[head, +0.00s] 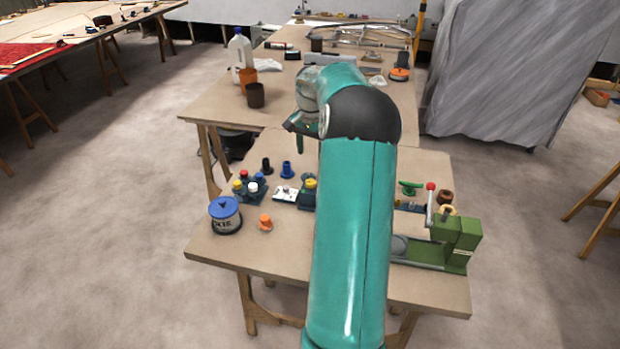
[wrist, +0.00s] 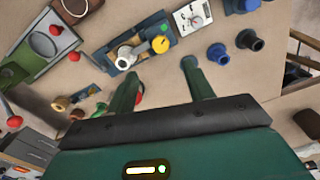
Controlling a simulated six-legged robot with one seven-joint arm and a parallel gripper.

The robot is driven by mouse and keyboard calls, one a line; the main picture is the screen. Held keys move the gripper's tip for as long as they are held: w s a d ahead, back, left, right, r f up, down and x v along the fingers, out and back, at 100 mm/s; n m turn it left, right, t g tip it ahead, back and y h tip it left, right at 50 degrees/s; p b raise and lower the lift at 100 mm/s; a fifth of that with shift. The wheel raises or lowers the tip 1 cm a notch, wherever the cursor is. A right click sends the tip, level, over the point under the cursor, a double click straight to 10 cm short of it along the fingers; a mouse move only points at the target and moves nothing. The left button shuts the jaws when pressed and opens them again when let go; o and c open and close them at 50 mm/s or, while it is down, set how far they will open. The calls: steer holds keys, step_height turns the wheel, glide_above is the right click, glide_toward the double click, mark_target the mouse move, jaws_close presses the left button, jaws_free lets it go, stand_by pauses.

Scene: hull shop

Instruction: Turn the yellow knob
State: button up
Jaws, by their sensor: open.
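The yellow knob (wrist: 160,44) sits on a dark blue-grey base in the wrist view, beyond and between my fingertips. A pale round part (wrist: 125,60) is on the same base to its left. In the head view a yellow knob (head: 311,183) shows beside my arm, which hides part of its base. My gripper (wrist: 160,75) is open and empty, its two green fingers apart and not visibly touching the knob. In the head view the gripper (head: 300,143) is mostly hidden behind my arm, above the table.
A white switch plate (head: 284,194) lies left of the yellow knob. A box with several coloured buttons (head: 247,188), a blue-lidded tin (head: 225,214) and an orange knob (head: 265,221) stand further left. A green machine with a red-tipped lever (head: 455,238) stands at right.

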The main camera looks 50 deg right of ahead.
mark_target(310, 181)
step_height(310, 181, down, 11)
steer(key=shift+f, duration=0.2)
steer(key=c, duration=1)
steer(key=shift+o, duration=0.2)
